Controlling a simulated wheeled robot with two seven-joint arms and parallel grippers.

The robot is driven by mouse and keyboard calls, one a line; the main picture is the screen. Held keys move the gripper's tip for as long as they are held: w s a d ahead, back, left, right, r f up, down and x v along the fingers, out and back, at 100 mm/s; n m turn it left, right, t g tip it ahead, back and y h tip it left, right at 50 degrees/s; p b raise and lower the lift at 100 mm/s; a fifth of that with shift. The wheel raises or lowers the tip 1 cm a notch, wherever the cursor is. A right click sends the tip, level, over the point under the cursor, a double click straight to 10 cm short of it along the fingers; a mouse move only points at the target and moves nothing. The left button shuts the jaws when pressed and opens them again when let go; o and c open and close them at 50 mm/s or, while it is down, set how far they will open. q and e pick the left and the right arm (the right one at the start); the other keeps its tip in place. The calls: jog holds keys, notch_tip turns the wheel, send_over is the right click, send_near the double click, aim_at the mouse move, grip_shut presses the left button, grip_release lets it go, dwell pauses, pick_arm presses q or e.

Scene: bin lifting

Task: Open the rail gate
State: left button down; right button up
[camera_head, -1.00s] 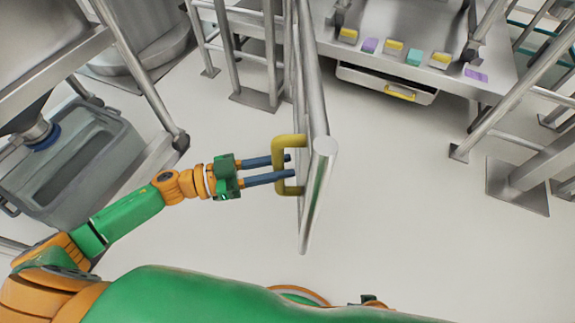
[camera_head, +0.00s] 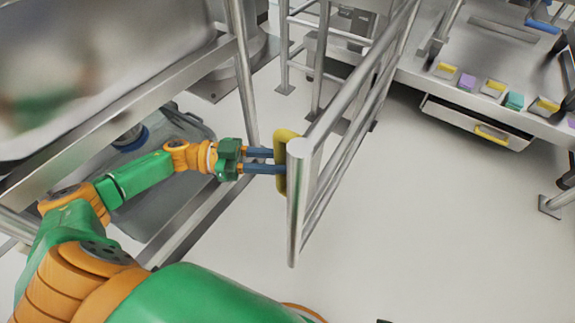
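The rail gate (camera_head: 300,200) is a grey metal barrier that runs from its near end post toward the back right. A yellow handle (camera_head: 286,134) sits on the left side of its near end. My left gripper (camera_head: 275,161) comes in from the left, with its two blue fingers at the yellow handle. The fingers stand a little apart and appear closed around the handle bar; the fingertips are partly hidden by it. My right gripper is not in view.
A steel frame and basin (camera_head: 95,80) stand at the left, close to my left arm, with a grey bin (camera_head: 150,200) below. A steel workbench (camera_head: 440,75) with coloured blocks and a drawer is at the back right. The floor (camera_head: 420,220) right of the gate is clear.

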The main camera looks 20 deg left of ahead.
pick_arm(q)
jog(key=shift+w+a, duration=0.15)
jog(key=shift+a, duration=0.45)
jog(key=c, duration=0.7)
grip_release()
jog(key=shift+o, duration=0.2)
jog(key=v, duration=0.7)
